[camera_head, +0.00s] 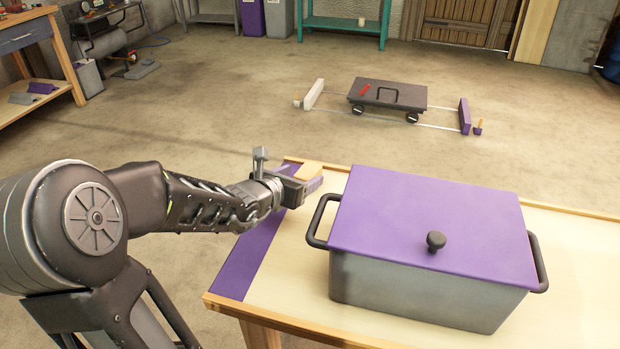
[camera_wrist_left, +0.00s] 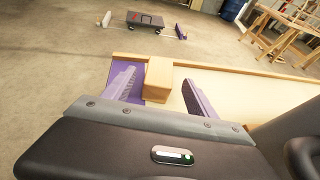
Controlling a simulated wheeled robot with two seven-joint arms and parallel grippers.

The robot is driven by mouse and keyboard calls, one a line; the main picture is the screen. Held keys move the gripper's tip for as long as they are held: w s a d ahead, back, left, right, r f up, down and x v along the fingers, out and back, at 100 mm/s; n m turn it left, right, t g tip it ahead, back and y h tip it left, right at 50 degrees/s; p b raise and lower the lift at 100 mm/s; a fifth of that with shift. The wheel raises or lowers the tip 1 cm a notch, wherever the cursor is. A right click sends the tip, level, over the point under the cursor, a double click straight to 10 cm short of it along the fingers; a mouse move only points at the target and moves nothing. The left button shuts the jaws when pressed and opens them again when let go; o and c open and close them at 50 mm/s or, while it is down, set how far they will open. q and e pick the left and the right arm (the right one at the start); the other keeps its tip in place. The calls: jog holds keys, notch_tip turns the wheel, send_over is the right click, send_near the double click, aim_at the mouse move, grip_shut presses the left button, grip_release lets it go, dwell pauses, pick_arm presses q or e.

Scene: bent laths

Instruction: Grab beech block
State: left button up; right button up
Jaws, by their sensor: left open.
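The beech block (camera_wrist_left: 158,80) is a light wooden block at the far left corner of the bench. In the left wrist view it lies between the two spread fingers of my left gripper (camera_wrist_left: 158,92), nearer the left finger, with a wider gap on the right. In the head view the block (camera_head: 308,168) shows partly behind my left gripper (camera_head: 302,184). My left gripper is open; I cannot tell whether a finger touches the block. My right gripper is not in view.
A grey box with a purple lid (camera_head: 430,225) and black side handles stands on the bench right of my left gripper. A purple strip (camera_head: 245,262) runs along the bench's left end. A dark cart (camera_head: 388,94) stands on the floor beyond.

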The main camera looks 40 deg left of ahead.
aim_at(313, 169)
pick_arm(q)
jog(key=shift+x, duration=1.3)
jog(key=shift+w, duration=0.1)
jog(key=b+x, duration=0.1)
jog(key=x, duration=0.4)
jog(key=shift+c, duration=0.6)
grip_shut()
